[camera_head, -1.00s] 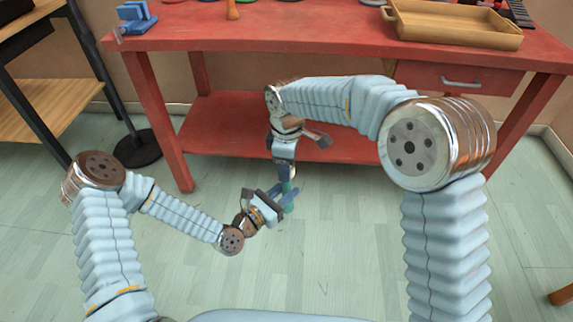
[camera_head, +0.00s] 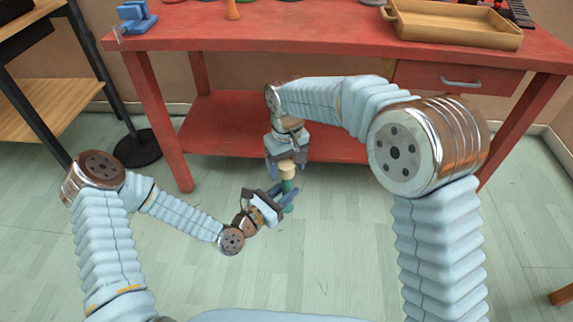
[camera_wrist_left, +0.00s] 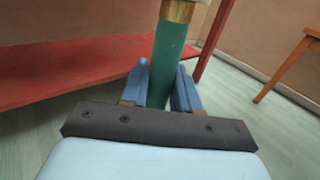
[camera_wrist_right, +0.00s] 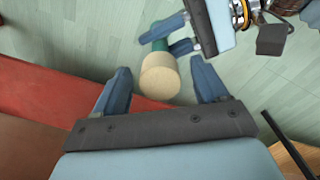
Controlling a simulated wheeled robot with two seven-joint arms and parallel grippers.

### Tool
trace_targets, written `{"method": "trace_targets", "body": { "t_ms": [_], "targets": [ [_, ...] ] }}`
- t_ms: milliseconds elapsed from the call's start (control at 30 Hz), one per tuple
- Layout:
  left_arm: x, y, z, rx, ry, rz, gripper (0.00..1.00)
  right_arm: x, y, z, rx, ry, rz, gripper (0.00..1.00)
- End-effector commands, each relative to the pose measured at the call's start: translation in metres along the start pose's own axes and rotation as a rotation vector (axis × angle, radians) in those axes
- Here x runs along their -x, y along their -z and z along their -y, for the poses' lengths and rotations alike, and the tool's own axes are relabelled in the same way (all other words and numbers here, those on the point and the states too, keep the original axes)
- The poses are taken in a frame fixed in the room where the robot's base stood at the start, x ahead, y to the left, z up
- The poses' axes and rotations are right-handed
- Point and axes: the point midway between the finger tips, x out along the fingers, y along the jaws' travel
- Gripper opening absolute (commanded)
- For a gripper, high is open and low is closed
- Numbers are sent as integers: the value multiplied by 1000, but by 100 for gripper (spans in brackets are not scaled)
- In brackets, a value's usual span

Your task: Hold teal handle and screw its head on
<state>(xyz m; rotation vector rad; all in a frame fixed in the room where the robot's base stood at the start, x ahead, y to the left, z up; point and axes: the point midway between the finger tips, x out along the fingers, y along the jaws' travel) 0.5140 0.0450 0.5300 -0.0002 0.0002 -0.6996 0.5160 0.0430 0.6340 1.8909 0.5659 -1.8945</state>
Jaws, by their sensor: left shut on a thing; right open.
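The teal handle (camera_wrist_left: 168,52) stands between the fingers of my left gripper (camera_wrist_left: 162,85), which is shut on it. In the head view the left gripper (camera_head: 277,197) holds the teal handle (camera_head: 288,186) roughly upright above the floor. A brass-coloured collar (camera_wrist_left: 177,11) is at the handle's top. The pale cream head (camera_wrist_right: 160,76) sits at the handle's upper end; it also shows in the head view (camera_head: 287,168). My right gripper (camera_wrist_right: 163,88) is open, its fingers spread on either side of the head with visible gaps. Whether the head is threaded tight cannot be seen.
A red workbench (camera_head: 330,38) stands behind, with a lower shelf (camera_head: 225,125) close behind the right gripper. A wooden tray (camera_head: 455,28) and a blue clamp-like item (camera_head: 134,17) are on top. The floor in front is clear.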

Motion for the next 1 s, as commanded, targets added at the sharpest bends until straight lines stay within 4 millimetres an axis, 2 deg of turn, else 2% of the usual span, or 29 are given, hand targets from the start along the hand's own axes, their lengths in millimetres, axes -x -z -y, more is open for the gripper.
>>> {"method": "trace_targets", "body": {
  "t_ms": [167, 400, 600, 800, 1000],
  "targets": [
    [0, 0, 0, 0, 0, 1, 0, 18, 1, 0, 1, 0, -5, 73],
    [0, 0, 0, 0, 0, 1, 0, 68, 1, 0, 1, 0, -5, 73],
    [0, 0, 0, 0, 0, 1, 0, 103, 1, 0, 0, 0, -3, 73],
    [0, 0, 0, 0, 0, 1, 0, 119, 0, 0, 0, 0, -2, 73],
    [0, 0, 0, 0, 0, 1, 0, 120, 0, 0, 0, 0, 0, 73]
  ]
}}
